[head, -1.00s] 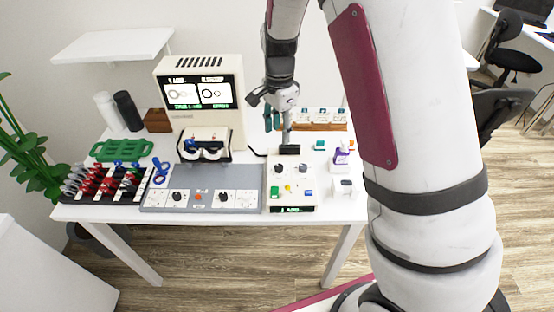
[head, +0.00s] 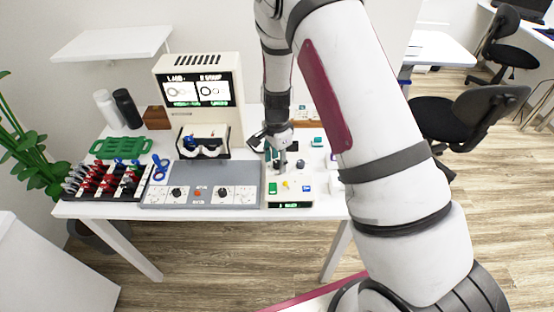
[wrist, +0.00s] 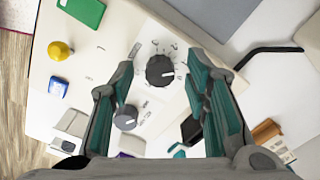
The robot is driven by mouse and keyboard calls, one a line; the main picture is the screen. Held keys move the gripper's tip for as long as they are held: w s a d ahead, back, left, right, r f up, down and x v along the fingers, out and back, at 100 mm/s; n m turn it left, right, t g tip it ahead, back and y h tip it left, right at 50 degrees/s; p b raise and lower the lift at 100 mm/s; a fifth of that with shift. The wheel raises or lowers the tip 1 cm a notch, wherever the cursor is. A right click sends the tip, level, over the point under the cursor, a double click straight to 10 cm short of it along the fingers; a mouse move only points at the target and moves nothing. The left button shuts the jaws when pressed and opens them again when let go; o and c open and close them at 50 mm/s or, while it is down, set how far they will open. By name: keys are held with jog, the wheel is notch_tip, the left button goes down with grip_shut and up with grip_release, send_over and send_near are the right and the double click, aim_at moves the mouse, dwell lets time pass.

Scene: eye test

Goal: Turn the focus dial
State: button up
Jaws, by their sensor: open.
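A cream control box (head: 291,205) stands at the right of the table. In the wrist view, a dark round dial (wrist: 160,70) with tick marks around it sits on the box, and a second, grey dial (wrist: 125,118) lies below it. Their labels are too small to read, so I cannot tell which is the focus dial. My gripper (wrist: 159,66) is open and empty, with a teal-lined finger on each side of the dark dial in the picture. Contact does not show. In the head view my gripper (head: 281,164) points down over the box's back left and hides that dial.
The box also carries a yellow knob (wrist: 60,50), a green button (wrist: 82,11) and a blue button (wrist: 58,87). A grey panel (head: 240,188) with two black dials adjoins it on the left. A viewer with a screen (head: 197,93) stands behind the panel.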

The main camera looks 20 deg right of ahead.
grip_shut()
jog(key=shift+n, duration=0.4)
jog(key=n+b, duration=0.1)
jog(key=n, duration=0.2)
jog(key=shift+n, duration=2.3)
grip_release()
